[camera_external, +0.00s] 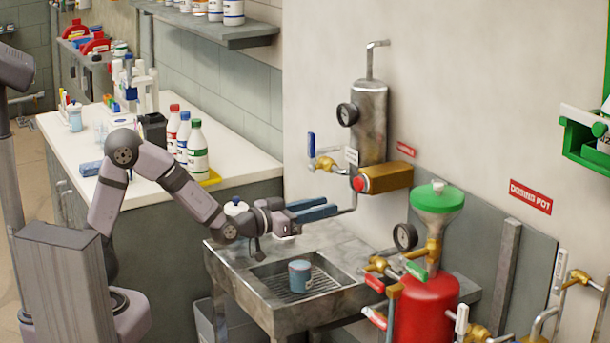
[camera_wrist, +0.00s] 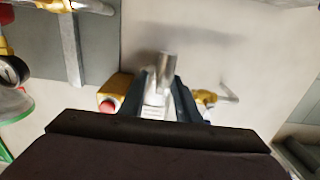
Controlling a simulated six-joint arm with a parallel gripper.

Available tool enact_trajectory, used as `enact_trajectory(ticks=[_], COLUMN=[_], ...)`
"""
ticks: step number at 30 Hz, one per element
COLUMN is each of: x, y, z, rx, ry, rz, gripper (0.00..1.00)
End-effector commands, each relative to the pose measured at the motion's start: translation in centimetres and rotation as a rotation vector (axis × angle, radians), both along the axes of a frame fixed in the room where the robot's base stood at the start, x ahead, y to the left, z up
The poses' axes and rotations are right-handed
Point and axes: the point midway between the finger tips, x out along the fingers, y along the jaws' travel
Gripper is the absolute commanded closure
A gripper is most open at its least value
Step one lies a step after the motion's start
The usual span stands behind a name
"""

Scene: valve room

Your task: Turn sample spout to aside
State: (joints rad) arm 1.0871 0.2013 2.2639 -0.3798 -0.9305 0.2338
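The sample spout (camera_external: 354,198) is a thin grey pipe. It drops from below the brass block (camera_external: 388,177) and bends left over the sink, towards my fingertips. My gripper (camera_external: 332,207) is level, with its two blue fingers apart, beside the spout's lower end. In the wrist view my gripper (camera_wrist: 164,92) points at the wall, with a gap between its dark fingers. The steel cylinder (camera_wrist: 167,63) shows beyond that gap; it also shows in the outside view (camera_external: 370,120). I cannot tell whether the spout lies between the fingers.
A blue-grey cup (camera_external: 300,277) stands on the grate in the sink (camera_external: 336,305) below my gripper. A blue-handled valve (camera_external: 312,150) is on the wall above. A red dosing pot (camera_external: 428,310) with a green funnel (camera_external: 437,200) stands at right. Bottles (camera_external: 197,150) stand on the bench behind.

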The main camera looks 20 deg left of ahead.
Motion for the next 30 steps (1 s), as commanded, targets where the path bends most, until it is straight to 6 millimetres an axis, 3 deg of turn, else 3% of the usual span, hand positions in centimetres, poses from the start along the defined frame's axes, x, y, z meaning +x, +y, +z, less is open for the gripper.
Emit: enact_trajectory(ticks=[6, 9, 10, 30], x=[0.01, -0.01, -0.01, -0.94], y=[-0.01, -0.01, 0.00, -0.98], z=[-0.02, -0.02, -0.03, 0.01], rx=[0.000, 0.000, 0.000, 0.003], ry=[0.000, 0.000, 0.000, 0.001], rz=[0.000, 0.000, 0.000, 0.101], gripper=[0.73, 0.97, 1.00, 1.00])
